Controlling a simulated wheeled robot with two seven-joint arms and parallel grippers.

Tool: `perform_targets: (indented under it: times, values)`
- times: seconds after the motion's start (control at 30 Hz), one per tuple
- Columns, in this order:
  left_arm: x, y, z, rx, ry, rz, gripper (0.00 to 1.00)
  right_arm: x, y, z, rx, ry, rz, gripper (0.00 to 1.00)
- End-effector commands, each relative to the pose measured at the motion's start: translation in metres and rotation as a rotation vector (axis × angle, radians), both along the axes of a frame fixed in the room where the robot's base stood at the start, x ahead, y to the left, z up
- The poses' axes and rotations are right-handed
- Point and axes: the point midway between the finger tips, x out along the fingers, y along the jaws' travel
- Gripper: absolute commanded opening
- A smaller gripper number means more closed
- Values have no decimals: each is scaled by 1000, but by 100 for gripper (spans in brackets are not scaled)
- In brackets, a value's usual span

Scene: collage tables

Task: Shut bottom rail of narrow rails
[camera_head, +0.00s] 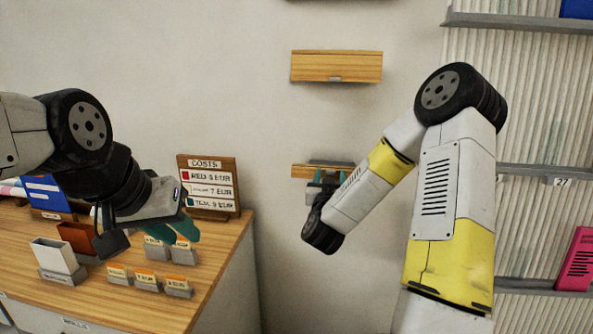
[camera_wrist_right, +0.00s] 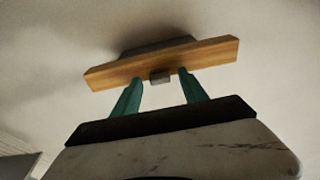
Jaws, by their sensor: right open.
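Two narrow wooden rails are on the wall. The upper rail (camera_head: 337,66) is in the upper middle of the head view, clear of my arms. The bottom rail (camera_head: 301,170) is lower, partly hidden behind my right gripper (camera_head: 326,178). In the right wrist view the bottom rail (camera_wrist_right: 208,53) shows a wooden front with a small grey handle (camera_wrist_right: 159,77) and a dark part behind it. My right gripper (camera_wrist_right: 160,92) is open, with its teal fingertips at the front on either side of the handle. My left gripper (camera_head: 184,231) is over the wooden counter, its jaw gap unclear.
The wooden counter (camera_head: 215,262) at the left holds a costs sign (camera_head: 208,187), a white box (camera_head: 54,256), a brown box (camera_head: 78,237) and several small price tags. Shelves on the right hold a pink binder (camera_head: 577,262). The wall between is bare.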

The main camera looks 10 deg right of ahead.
Motion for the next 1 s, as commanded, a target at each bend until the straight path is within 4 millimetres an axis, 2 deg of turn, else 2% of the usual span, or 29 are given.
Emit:
perform_targets:
  times: [0.27, 1.0]
  values:
    - [0, 0, 0, 0, 0, 0, 29, -1, -1, -4, -4, -25, -2, 51]
    - [0, 0, 0, 0, 0, 0, 29, -6, 0, -14, -68, -259, -4, 51]
